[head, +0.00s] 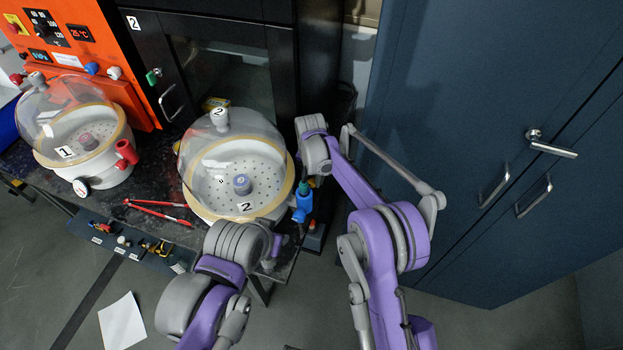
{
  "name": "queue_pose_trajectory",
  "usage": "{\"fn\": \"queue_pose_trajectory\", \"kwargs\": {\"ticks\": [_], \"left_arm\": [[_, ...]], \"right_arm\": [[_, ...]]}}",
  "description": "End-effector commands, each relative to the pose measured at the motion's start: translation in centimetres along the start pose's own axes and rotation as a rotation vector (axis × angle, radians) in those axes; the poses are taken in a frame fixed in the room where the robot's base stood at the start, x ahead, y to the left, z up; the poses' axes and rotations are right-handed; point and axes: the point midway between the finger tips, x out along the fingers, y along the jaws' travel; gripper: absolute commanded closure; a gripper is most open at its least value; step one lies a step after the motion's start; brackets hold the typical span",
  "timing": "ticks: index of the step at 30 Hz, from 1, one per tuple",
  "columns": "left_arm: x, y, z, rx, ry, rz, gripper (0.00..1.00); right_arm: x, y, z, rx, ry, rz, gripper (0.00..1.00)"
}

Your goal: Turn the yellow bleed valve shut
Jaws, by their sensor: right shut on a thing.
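I cannot pick out a yellow bleed valve for certain. A blue valve (302,203) with a teal top stands at the right side of vessel 2. My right gripper (304,180) reaches down at this valve from above and appears shut on it; its fingers are mostly hidden. My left gripper (274,246) is low, in front of vessel 2, and its fingers are too hidden to tell open from shut.
Vessel 1 (108,168), with a red valve (126,153) and a gauge, stands at the left. Red tongs (158,209) lie on the dark bench between them. An orange control panel (128,92) and a black oven (225,70) are behind. A blue cabinet (470,110) bounds the right.

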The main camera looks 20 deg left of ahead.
Motion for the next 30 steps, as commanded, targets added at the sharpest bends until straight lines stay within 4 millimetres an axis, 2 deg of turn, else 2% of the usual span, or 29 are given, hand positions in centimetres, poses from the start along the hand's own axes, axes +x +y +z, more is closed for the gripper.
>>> {"fn": "queue_pose_trajectory", "kwargs": {"ticks": [4, 11, 18, 19, 21, 24, 30], "left_arm": [[0.0, 0.0, 0.01, 0.0, 0.0, 0.0, 0.6], [0.1, 0.0, 0.15, 0.0, -0.001, 0.0, 0.6], [0.09, 0.0, 0.13, 0.0, -0.001, 0.0, 0.6], [0.09, 0.0, 0.13, 0.0, -0.001, 0.0, 0.6], [0.09, 0.0, 0.13, 0.0, -0.001, 0.0, 0.6], [0.09, 0.0, 0.13, 0.0, -0.001, 0.0, 0.6], [0.09, 0.0, 0.13, 0.0, -0.001, 0.0, 0.6]], "right_arm": [[0.0, 0.05, -0.01, -0.001, 0.0, -0.005, 1.0], [0.01, 0.29, 0.01, -0.001, 0.0, -0.12, 1.0], [-0.02, 0.24, 0.02, 0.001, -0.001, -0.124, 1.0], [-0.03, 0.24, 0.02, 0.001, -0.001, -0.124, 0.6], [-0.03, 0.23, 0.02, 0.001, -0.001, -0.124, 0.48], [-0.02, 0.23, 0.02, 0.0, 0.0, -0.124, 0.32], [-0.02, 0.22, 0.01, 0.0, 0.0, -0.124, 0.32]]}}
